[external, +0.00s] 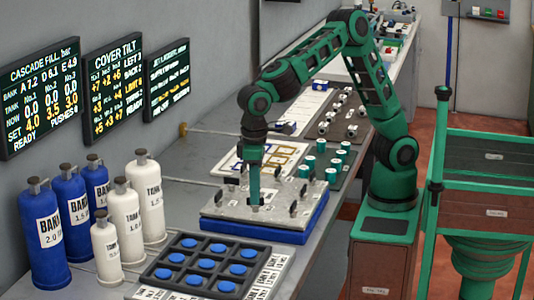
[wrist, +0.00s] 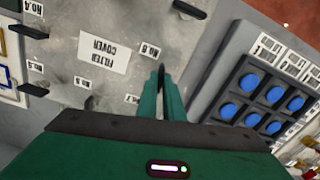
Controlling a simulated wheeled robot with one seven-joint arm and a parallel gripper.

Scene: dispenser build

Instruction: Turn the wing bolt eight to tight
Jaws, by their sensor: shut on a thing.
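The grey filter cover (external: 225,211) lies on a blue base (external: 262,235) on the bench, with several dark wing bolts around its face. My gripper (external: 255,203) points straight down at the cover. In the wrist view my gripper's fingers (wrist: 160,76) are closed together beside a label that seems to read No.8 (wrist: 150,51). Another wing bolt (wrist: 188,8) stands clear at the top edge. The FILTER COVER label (wrist: 104,50) shows upside down.
A dark tray with blue round pieces (external: 160,272) is in front of the cover. Blue and white tanks (external: 127,218) stand at left. A mat with green cylinders (external: 345,170) is behind. Wall screens include COVER TILT (external: 113,88). A green cart (external: 485,140) stands at right.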

